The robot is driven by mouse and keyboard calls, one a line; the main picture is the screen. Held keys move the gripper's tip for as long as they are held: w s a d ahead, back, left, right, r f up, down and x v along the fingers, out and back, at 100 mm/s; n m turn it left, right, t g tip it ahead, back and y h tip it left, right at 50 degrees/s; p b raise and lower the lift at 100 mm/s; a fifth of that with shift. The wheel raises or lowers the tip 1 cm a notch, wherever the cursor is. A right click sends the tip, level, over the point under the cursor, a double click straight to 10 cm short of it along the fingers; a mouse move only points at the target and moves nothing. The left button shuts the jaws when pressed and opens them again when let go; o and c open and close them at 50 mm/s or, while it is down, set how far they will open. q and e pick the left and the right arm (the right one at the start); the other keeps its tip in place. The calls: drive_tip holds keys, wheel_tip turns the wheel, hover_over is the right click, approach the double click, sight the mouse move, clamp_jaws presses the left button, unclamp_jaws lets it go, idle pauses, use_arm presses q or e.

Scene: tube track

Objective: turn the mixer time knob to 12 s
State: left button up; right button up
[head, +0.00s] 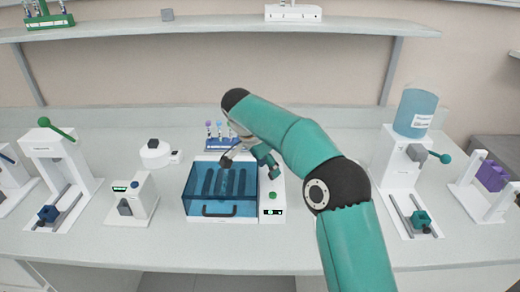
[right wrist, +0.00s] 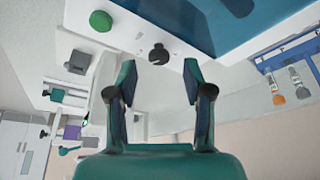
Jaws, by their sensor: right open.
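A white machine (head: 280,188) with a blue see-through lid (head: 215,208) stands in the middle of the bench. A green button (head: 272,196) and a small lit display (head: 272,212) show on its right-hand panel. In the right wrist view a black knob (right wrist: 158,54) sits on the white panel, with the green button (right wrist: 101,21) to its left. My right gripper (head: 270,168) is over the back of this panel. In the right wrist view the right gripper (right wrist: 157,72) is open, its fingertips apart on either side of the knob in the picture. Contact cannot be told. My left gripper is not in view.
A rack of tubes (head: 220,143) stands behind the machine. A round white device (head: 155,153) and a small white device (head: 131,198) stand to the left. A press with a blue bottle (head: 415,112) stands to the right. The bench front is clear.

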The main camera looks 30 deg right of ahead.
drive_tip(key=v, duration=0.9)
drive_tip(key=shift+r, duration=0.3)
drive_tip(key=shift+f, duration=0.1)
